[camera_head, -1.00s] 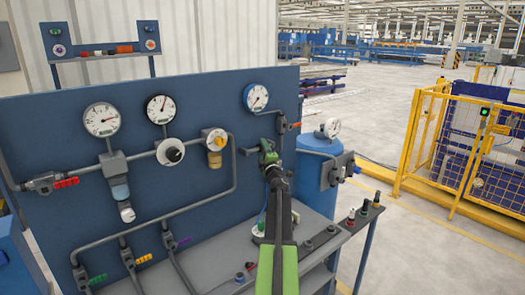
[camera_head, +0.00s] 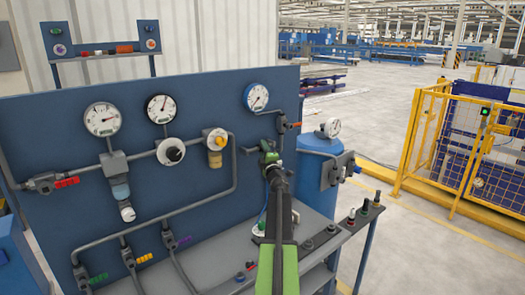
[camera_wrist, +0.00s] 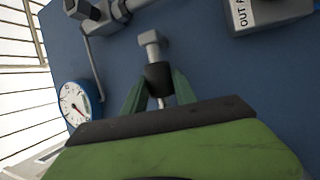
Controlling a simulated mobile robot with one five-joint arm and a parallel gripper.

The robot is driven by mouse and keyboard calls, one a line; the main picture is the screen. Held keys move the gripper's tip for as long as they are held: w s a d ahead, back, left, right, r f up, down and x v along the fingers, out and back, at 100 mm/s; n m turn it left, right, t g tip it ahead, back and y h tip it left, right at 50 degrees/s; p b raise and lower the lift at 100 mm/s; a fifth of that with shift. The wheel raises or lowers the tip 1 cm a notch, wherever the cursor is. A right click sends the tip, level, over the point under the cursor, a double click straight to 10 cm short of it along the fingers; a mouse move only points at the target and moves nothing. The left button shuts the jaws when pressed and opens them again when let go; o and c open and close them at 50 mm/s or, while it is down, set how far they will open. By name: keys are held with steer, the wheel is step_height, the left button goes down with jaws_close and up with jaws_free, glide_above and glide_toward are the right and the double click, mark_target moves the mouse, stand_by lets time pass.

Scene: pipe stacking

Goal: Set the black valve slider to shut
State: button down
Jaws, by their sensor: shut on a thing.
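The black valve slider (camera_wrist: 158,77) is a short dark sleeve on a grey metal stem with a square-edged grey head, seen in the middle of the wrist view. My gripper (camera_wrist: 160,88) has its two green fingers on either side of the sleeve and is shut on it. In the head view my gripper (camera_head: 270,158) is at the right part of the blue panel, below the blue-rimmed gauge (camera_head: 256,97). There the gripper and arm hide most of the slider.
The blue panel (camera_head: 70,130) carries pipes, two white-faced gauges and several coloured-handled valves to the left. A blue tank (camera_head: 316,180) with a gauge stands close at right. A grey bench (camera_head: 225,260) lies below. A labelled grey box (camera_wrist: 270,12) is at upper right in the wrist view.

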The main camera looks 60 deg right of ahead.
steer(key=shift+a, duration=0.1)
stand_by(0.6)
steer(key=a, duration=0.1)
steer(key=w+a, duration=0.1)
steer(key=a, duration=0.1)
steer(key=shift+a+f, duration=0.1)
steer(key=shift+a, duration=0.1)
steer(key=c, duration=1)
jaws_free()
steer(key=shift+w+a, duration=0.1)
steer(key=b+v, duration=0.4)
steer(key=v, duration=1.3)
steer(key=shift+s, duration=0.25)
